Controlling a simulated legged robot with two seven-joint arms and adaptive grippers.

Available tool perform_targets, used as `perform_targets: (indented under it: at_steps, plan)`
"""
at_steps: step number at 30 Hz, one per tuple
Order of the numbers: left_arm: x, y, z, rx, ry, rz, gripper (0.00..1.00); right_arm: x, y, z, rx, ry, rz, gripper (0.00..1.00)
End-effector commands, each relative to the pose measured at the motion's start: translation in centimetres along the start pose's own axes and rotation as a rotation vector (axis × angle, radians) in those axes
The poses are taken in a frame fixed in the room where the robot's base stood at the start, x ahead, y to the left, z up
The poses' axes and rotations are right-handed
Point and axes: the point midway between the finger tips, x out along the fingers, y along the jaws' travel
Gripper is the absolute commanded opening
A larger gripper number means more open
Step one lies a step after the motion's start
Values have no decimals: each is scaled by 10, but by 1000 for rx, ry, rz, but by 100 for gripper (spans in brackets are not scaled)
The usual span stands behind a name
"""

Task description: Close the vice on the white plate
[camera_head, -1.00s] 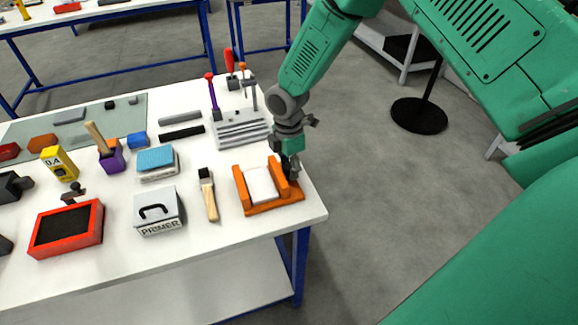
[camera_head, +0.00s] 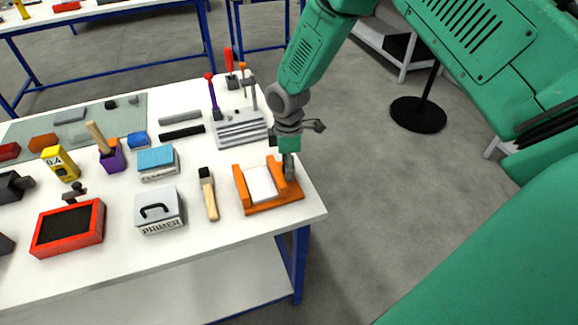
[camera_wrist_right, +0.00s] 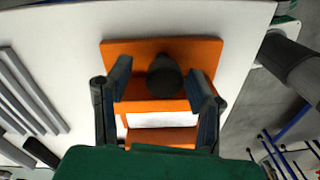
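The orange vice (camera_head: 272,206) sits near the right edge of the white table. The white plate (camera_head: 262,184) lies between its two upright jaws. In the right wrist view the plate (camera_wrist_right: 160,120) shows as a white strip between the orange jaws. My right gripper (camera_head: 289,170) points down at the vice's right end. In the wrist view its two dark fingers stand apart, one on each side of the vice's black round knob (camera_wrist_right: 164,76). Gaps show between the fingers and the knob. In the head view the gripper hides the knob. My left gripper is not in view.
A brush (camera_head: 209,195) lies left of the vice, with a primer box (camera_head: 159,212) beyond it. A grey ribbed block (camera_head: 240,128) and upright screwdrivers stand behind the vice. The table's right edge is close, with open floor beyond.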

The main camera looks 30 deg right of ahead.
Motion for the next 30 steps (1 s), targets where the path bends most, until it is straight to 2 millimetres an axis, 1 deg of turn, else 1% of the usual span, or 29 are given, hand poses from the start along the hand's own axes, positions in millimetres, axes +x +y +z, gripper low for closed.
perform_targets:
  at_steps: [8,11,14,24,27,30]
  plan:
    - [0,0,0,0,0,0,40,1,-1,2,-1,-3,-5,49]
    - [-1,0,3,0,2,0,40,-4,-1,2,-1,-3,-5,49]
    - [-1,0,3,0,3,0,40,-17,0,2,-1,-2,-3,49]
    - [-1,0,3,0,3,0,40,-87,1,0,-1,0,-2,49]
    - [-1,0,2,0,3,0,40,-102,1,0,0,-1,-3,49]
    - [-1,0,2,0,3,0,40,-112,1,0,0,-2,-4,49]
